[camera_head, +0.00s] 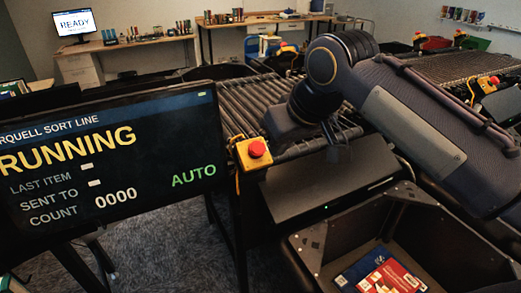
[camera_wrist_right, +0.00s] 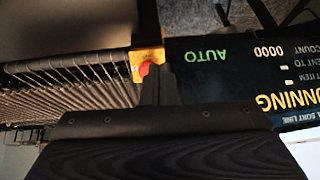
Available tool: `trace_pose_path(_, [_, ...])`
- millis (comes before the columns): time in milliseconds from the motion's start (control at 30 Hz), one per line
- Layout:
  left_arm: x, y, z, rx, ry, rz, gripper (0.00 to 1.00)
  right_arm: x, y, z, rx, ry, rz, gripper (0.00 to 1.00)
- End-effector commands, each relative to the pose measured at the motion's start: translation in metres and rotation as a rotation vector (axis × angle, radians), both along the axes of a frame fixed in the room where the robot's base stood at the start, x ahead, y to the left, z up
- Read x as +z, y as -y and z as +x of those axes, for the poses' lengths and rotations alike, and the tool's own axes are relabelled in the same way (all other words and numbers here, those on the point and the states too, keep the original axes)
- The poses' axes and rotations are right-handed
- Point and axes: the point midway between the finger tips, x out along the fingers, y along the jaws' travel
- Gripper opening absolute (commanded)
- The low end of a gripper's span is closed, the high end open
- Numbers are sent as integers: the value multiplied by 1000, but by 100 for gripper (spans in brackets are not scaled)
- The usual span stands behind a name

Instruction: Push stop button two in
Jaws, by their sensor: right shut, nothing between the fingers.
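A red stop button (camera_head: 257,148) on a yellow box (camera_head: 243,157) sits at the near end of the roller line, beside the display; I can read no number on it. It also shows in the right wrist view (camera_wrist_right: 144,69), partly behind my fingers. My right gripper (camera_head: 276,134) is shut and empty, close to the right of this button in the head view. Its fingers show in the wrist view (camera_wrist_right: 158,84); whether they touch the button is not clear. The display (camera_head: 110,160) reads RUNNING, AUTO and count 0000. My left gripper is not in view.
More red buttons on yellow boxes stand at the right (camera_head: 487,84) and far back (camera_head: 418,37). The roller conveyor (camera_head: 225,105) runs behind the near button. A dark bin (camera_head: 345,233) with packages stands at the lower right. Desks line the back wall.

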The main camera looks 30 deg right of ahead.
Motion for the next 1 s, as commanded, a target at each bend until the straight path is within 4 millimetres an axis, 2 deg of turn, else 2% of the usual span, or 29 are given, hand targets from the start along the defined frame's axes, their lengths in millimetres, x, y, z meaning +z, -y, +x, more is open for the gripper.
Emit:
trace_pose_path(33, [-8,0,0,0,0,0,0,7,2,10,-6,6,-14,0])
trace_pose_path(200, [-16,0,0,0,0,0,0,36,12,29,-41,20,-49,0])
trace_pose_path(400, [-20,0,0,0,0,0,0,51,16,37,-63,26,-61,0])
trace_pose_path(800, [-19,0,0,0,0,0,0,52,17,38,-67,26,-63,0])
trace_pose_path(1000, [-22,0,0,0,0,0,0,33,18,48,-67,22,-63,0])
